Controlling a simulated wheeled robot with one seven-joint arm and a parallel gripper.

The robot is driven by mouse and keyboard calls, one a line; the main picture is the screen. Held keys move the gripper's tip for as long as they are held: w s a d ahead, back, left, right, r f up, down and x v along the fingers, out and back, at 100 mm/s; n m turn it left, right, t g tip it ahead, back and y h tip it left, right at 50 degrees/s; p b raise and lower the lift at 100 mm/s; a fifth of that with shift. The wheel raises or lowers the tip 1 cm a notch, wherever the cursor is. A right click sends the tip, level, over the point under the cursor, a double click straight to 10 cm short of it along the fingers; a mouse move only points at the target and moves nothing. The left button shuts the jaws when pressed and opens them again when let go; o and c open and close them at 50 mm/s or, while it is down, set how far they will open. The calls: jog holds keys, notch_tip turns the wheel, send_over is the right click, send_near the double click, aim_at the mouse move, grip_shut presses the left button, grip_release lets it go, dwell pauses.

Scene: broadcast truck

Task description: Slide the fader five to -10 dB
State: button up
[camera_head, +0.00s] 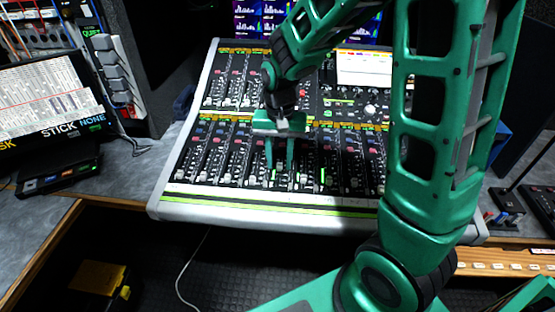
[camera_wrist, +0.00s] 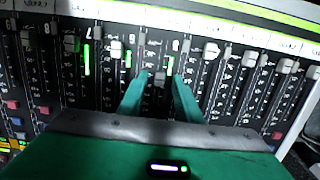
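The mixing console (camera_head: 190,203) has rows of channel faders, the lower row nearest me. My gripper (camera_head: 279,166) is over the lower fader row, pointing down, with its two green fingers apart. In the wrist view my gripper (camera_wrist: 161,78) straddles one fader strip. A small grey fader cap (camera_wrist: 160,79) shows between the fingertips, with a gap visible on each side. This cap stands farther along its slot than the neighbouring cap on the right (camera_wrist: 211,50) and the one on the left (camera_wrist: 116,50). I cannot read the channel number or the exact dB mark.
Other fader strips lie close on both sides of the fingers. A white sheet or screen (camera_head: 364,68) is on the console's upper right. Small items lie at the right.

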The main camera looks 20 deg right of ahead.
aim_at(279, 164)
notch_tip(279, 164, up, 10)
jog(key=shift+r, duration=0.25)
dwell(0.6)
jog(key=s+d, duration=0.7)
jog(key=s, duration=0.5)
jog(key=s+d, duration=0.8)
jog(key=s, duration=0.3)
jog(key=shift+s+f, duration=0.2)
jog(key=shift+s, duration=0.15)
jog(key=shift+w+f, duration=0.25)
jog(key=shift+w, duration=0.4)
